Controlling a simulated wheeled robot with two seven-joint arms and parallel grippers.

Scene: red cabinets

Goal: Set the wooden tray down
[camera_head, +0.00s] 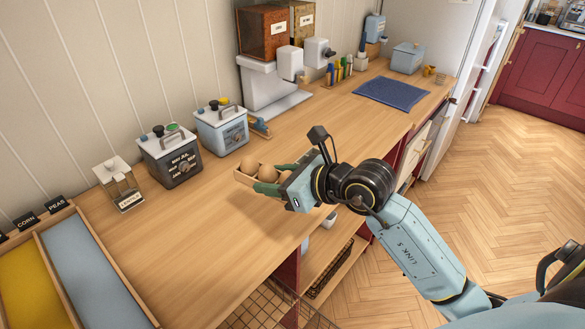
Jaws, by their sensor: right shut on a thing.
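My right gripper (273,180), with green fingers, reaches in from the right and is shut on the tray's right end. The gripper and fingers hide that end of the tray. The tray looks roughly level, over or on the bare wooden counter (205,225); I cannot tell whether its underside touches. My left gripper is not in view.
A dark grey canister (170,160), a blue-grey canister (221,130) and a glass jar (120,186) stand along the wall. A compartmented box (85,270) is at lower left. A blue mat (391,94) lies at the far right. The counter left of the tray is clear.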

